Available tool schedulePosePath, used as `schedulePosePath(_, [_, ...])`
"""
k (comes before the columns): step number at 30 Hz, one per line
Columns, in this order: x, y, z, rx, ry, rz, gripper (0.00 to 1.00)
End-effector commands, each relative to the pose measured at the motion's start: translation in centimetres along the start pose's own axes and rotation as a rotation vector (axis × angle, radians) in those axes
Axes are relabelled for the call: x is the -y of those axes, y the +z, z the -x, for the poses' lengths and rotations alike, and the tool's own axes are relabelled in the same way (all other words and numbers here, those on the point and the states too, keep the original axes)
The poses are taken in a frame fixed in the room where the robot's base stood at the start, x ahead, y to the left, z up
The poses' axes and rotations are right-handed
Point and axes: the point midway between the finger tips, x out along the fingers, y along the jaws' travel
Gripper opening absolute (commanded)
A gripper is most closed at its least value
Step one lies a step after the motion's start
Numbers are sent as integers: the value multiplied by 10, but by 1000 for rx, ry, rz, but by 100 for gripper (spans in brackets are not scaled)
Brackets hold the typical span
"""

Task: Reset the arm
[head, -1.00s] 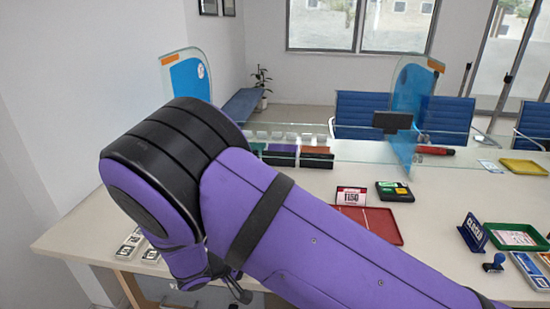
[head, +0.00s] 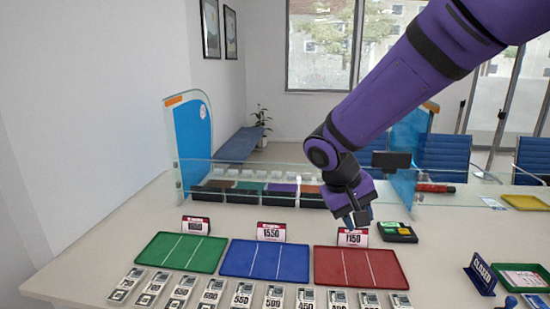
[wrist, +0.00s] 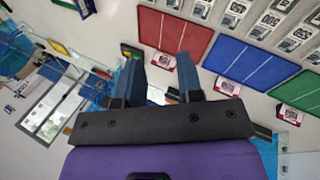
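My purple arm reaches in from the upper right in the head view. My gripper (head: 358,219) hangs above the counter, just behind the red tray (head: 335,280) and close to its price sign (head: 353,237). In the wrist view my gripper (wrist: 161,75) shows two blue-grey fingers apart with nothing between them, so it is open and empty. The red tray (wrist: 147,28) also shows beyond the fingers there.
A green tray (head: 158,249) and a blue tray (head: 237,261) stand left of the red one, each with a sign behind. Several numbered pieces (head: 243,295) line the front. A glass screen (head: 240,175) stands behind. A closed sign (head: 481,272) is at right.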

Motion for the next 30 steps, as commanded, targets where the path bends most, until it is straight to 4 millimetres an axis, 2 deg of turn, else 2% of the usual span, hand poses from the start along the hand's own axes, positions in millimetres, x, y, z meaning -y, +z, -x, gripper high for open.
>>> schedulePosePath(1, [-16, 9, 7, -7, -33, -22, 34])
schedulePosePath(6, [-57, 42, 25, -36, -134, -72, 34])
schedulePosePath(15, [-109, 109, 51, -133, -277, -154, 34])
schedulePosePath(22, [-131, 163, 66, -242, -347, -214, 34])
schedulePosePath(27, [-138, 198, 72, -324, -373, -250, 34])
schedulePosePath(30, [-138, 212, 74, -361, -378, -263, 34])
